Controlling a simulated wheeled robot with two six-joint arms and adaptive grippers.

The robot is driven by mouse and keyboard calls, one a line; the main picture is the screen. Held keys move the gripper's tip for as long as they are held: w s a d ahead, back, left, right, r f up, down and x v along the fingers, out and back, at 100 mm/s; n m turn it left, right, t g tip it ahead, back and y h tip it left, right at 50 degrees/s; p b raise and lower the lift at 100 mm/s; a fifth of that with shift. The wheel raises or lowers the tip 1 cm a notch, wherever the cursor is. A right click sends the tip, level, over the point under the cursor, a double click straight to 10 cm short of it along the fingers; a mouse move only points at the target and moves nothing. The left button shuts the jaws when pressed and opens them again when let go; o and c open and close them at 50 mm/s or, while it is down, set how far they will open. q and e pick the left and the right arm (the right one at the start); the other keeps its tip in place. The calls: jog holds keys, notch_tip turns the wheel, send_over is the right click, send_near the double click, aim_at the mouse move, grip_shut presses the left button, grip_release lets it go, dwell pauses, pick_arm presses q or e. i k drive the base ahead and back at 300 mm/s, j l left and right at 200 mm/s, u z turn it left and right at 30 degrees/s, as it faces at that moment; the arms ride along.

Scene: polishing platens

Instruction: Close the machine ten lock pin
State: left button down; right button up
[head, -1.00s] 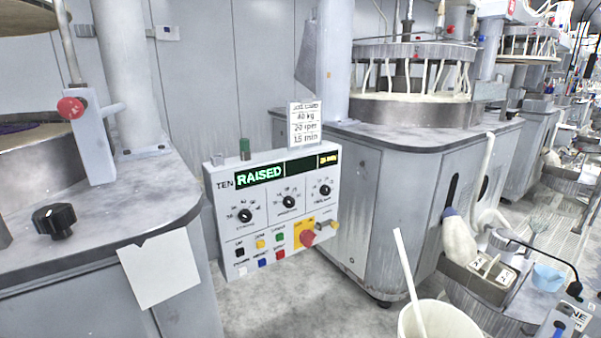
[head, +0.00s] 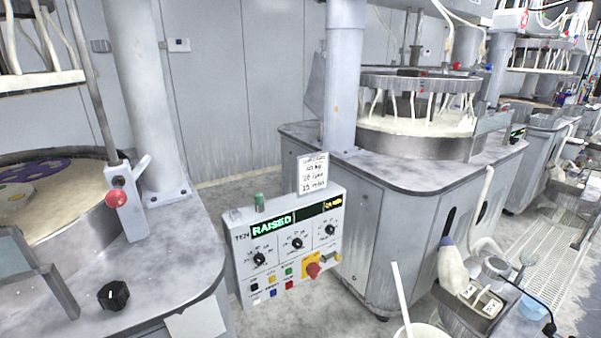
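The control panel (head: 290,245) marked TEN stands in the middle of the head view and its display (head: 272,225) reads RAISED in green. Left of it is a machine with a round platen (head: 60,200). At the platen's right edge stands a grey bracket (head: 131,218) with a red ball knob (head: 117,198) on its front and a pale lever (head: 142,165) at its top. This looks like the lock pin, but I cannot tell its exact position. A rod rises from the bracket. Neither of my grippers is in view.
A black knob (head: 113,295) sits on the left machine's top. A grey guard (head: 45,275) stands at the lower left. A second machine (head: 425,165) stands right of the panel. A white bucket (head: 420,331) with a stick is at the bottom edge. Bare floor shows below the panel.

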aim_at(115, 198)
jog(key=u, duration=0.4)
jog(key=k+u, duration=0.15)
jog(key=u, duration=0.2)
jog(key=j+u, duration=0.1)
jog(key=u, duration=0.3)
jog(key=k, duration=0.05)
